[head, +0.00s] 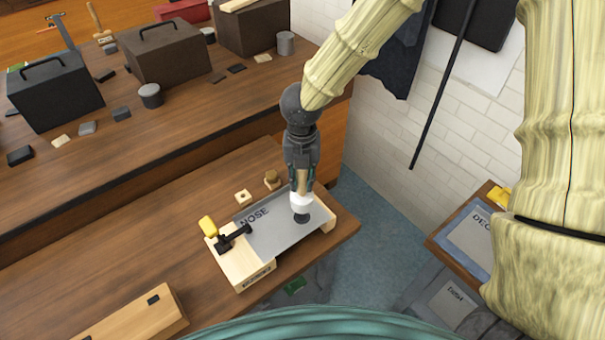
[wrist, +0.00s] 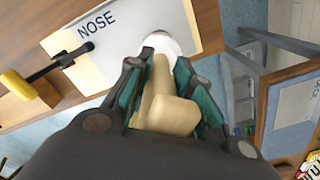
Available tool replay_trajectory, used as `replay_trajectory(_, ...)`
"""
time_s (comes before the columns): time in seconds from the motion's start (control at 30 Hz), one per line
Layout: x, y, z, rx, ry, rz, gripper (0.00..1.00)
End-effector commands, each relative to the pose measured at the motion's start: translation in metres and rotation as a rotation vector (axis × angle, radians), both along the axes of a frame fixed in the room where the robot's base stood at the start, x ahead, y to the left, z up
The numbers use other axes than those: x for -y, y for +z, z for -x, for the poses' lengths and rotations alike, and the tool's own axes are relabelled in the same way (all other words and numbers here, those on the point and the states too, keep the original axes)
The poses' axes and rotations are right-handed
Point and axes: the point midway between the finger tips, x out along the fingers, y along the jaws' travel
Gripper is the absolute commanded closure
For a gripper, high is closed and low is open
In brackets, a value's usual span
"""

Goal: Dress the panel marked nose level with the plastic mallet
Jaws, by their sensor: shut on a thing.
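The grey panel marked NOSE (head: 272,237) lies across a pale wooden frame (head: 247,265) near the right end of the bench; it also shows in the wrist view (wrist: 125,25). My gripper (head: 302,184) is above the panel's right part, shut on the wooden handle of the mallet (wrist: 160,95). The mallet's white head (head: 301,203) points down and is over the panel, at or very close to a dark round spot (head: 302,217). I cannot tell whether it touches. A black toggle clamp with a yellow handle (head: 208,226) sits at the frame's left end, its arm reaching over the panel edge.
Two small wooden blocks (head: 272,180) lie behind the panel. A longer wooden piece (head: 135,318) lies at the front left. Dark boxes (head: 55,88) and small items stand on the rear bench. Another panel (head: 470,240) lies on a surface at right, across a floor gap.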

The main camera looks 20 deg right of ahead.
Motion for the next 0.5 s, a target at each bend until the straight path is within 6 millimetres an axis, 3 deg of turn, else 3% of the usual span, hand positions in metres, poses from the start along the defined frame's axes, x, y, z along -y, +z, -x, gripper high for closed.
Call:
replay_trajectory(0.03, 0.000, -0.017, 0.000, -0.001, 0.000, 0.001, 1.00)
replay_trajectory(0.33, 0.000, -0.068, 0.000, 0.000, 0.000, 0.001, 1.00)
replay_trajectory(0.37, 0.000, -0.059, 0.000, 0.001, 0.000, 0.000, 1.00)
replay_trajectory(0.5, 0.000, -0.052, 0.000, 0.000, 0.000, 0.000, 1.00)
